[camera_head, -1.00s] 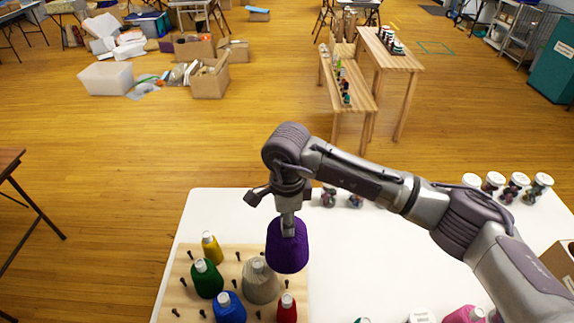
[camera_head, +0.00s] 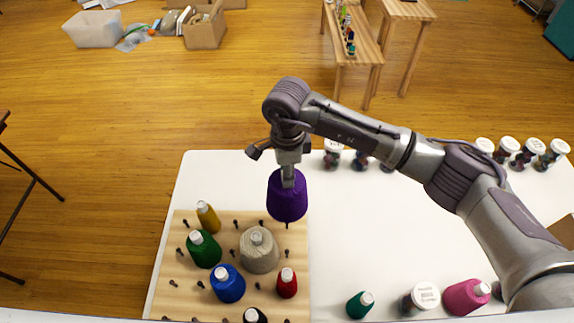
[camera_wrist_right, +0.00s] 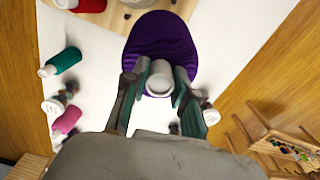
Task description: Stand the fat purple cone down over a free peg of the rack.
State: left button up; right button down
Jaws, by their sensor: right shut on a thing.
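The fat purple cone (camera_head: 287,200) hangs upright from my right gripper (camera_head: 288,177), at the back right corner of the wooden peg rack (camera_head: 203,275). In the right wrist view my right gripper (camera_wrist_right: 158,88) is shut around the white top of the purple cone (camera_wrist_right: 160,40). The cone's base hides what is under it; I cannot tell how high above the rack it is. Bare pegs show along the rack's back row, left side and between the cones, such as a peg (camera_head: 236,222). My left gripper is not in view.
The rack bears a yellow cone (camera_head: 208,217), green cone (camera_head: 203,249), fat grey cone (camera_head: 259,250), blue cone (camera_head: 227,284), red cone (camera_head: 287,283) and black cone (camera_head: 255,315).

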notch_tip(320, 180, down, 3)
jog(key=shift+r+b, duration=0.1)
jog(key=shift+b, duration=0.3)
notch_tip(320, 180, down, 5)
jog(key=b, duration=0.5)
jog(key=shift+w+r, duration=0.1)
jog(key=shift+r, duration=0.1)
jog(key=shift+f+b, duration=0.55)
jog(key=shift+b, duration=0.15)
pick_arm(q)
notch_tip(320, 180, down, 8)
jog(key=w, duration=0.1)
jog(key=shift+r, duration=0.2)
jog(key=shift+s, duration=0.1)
pick_arm(e)
jog(key=shift+f, duration=0.1)
pick_arm(q)
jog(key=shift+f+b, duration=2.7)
jog(key=shift+b, duration=0.05)
pick_arm(e)
jog(key=shift+f, duration=2.75)
pick_arm(q)
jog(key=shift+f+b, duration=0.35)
jog(key=shift+b, duration=0.05)
pick_arm(e)
jog(key=shift+f, duration=0.25)
